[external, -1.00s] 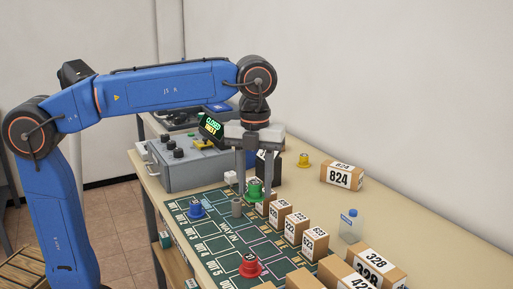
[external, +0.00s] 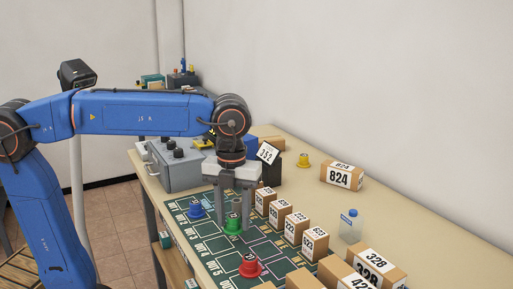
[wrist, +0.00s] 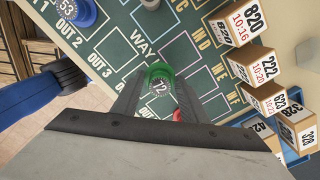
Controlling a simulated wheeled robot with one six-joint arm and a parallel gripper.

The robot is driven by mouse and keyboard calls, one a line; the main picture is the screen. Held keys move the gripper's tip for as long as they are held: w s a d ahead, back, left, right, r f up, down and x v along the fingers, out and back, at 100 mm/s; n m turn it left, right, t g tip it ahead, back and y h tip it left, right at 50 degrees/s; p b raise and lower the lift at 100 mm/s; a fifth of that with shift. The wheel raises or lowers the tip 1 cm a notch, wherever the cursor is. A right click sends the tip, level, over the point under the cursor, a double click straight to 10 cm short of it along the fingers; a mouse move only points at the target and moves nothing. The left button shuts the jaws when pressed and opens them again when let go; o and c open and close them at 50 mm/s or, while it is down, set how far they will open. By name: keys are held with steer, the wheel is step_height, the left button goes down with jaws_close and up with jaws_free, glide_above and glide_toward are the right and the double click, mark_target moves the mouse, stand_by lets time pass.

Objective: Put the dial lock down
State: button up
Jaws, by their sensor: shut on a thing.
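The green dial lock (external: 233,228) is between the fingers of my gripper (external: 234,217), over the dark green printed mat (external: 208,242). My gripper points down and is shut on it. In the wrist view the green dial lock (wrist: 158,72) shows its round numbered top between the fingertips, near the WAY lettering on the mat (wrist: 117,62). I cannot tell whether its base touches the mat or hangs just above it.
A blue dial (external: 195,209) and a red dial (external: 250,266) stand on the mat. Several numbered boxes (external: 315,243) line its right side. A clear bottle (external: 350,228) and a yellow dial (external: 303,160) stand further right. A grey control box (external: 176,166) is behind.

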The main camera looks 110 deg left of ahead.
mark_target(234, 227)
steer(key=shift+f, duration=1.55)
steer(key=shift+f, duration=0.1)
steer(key=o, duration=1.1)
step_height(234, 227, up, 12)
steer(key=shift+r, duration=0.1)
steer(key=shift+d, duration=0.1)
